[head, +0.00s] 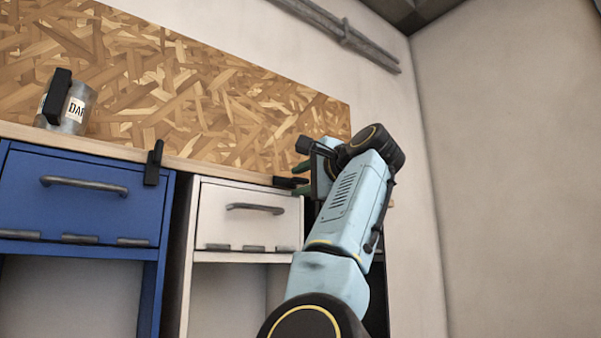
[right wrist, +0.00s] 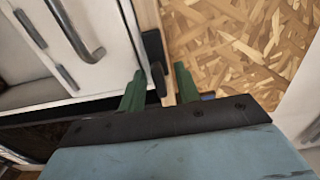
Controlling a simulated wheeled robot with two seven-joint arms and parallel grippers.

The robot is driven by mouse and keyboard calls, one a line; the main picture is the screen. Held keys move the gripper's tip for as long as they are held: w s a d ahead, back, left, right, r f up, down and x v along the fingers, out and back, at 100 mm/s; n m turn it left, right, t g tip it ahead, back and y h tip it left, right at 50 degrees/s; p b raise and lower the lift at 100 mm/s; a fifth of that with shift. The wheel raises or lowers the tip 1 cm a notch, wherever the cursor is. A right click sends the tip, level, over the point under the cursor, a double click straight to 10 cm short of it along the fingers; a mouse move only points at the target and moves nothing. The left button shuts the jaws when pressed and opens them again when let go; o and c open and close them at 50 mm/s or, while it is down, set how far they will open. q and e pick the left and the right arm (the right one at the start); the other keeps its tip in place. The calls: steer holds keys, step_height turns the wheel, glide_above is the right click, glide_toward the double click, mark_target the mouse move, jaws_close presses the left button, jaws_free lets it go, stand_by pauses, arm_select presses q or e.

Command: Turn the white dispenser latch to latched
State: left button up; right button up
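The white dispenser (head: 220,220) stands right of the blue one, with a grey bar handle on its front. Its black latch (head: 287,182) lies roughly level along the top edge, near the right corner. My right gripper (head: 300,180) is at that corner, at the latch's right end. In the right wrist view its two green fingers (right wrist: 160,74) are apart, and the black latch (right wrist: 154,55) reaches into the gap between them, close to the left finger. I cannot tell whether they touch. My left gripper is not in view.
The blue dispenser (head: 90,200) stands at the left, its black latch (head: 154,163) upright. A labelled metal can (head: 77,108) sits on the wooden ledge (head: 120,150) behind. A chipboard panel (head: 190,90) backs the ledge. A bare wall (head: 520,150) is to the right.

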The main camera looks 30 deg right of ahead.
steer(key=shift+w, duration=0.3)
jaws_close()
